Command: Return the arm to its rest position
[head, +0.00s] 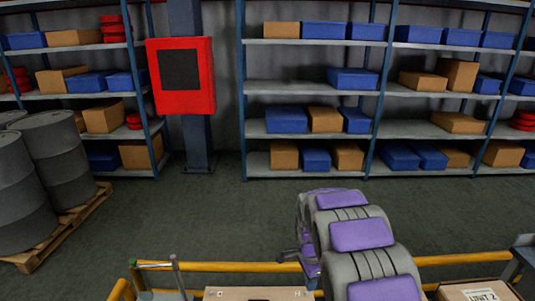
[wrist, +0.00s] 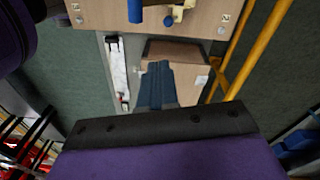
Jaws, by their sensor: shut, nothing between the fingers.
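My arm, with purple and grey segments (head: 360,235), rises at the lower right of the head view. Its gripper cannot be clearly made out there. In the wrist view my gripper (wrist: 158,68) shows as two dark blue fingers pressed together, with nothing between them. The fingers appear in front of a light brown box-like surface (wrist: 190,85), and I cannot tell the distance between them. My gripper looks apart from the blue handle (wrist: 135,10) on the wooden panel (wrist: 90,14) at the top.
A yellow rail (head: 225,267) runs along the front of the head view. A box marked UNIT 2 (head: 480,291) is at lower right. Grey drums (head: 55,150) stand on a pallet (head: 70,225) at left. Shelves (head: 310,87) line the back. The floor (head: 200,220) between is clear.

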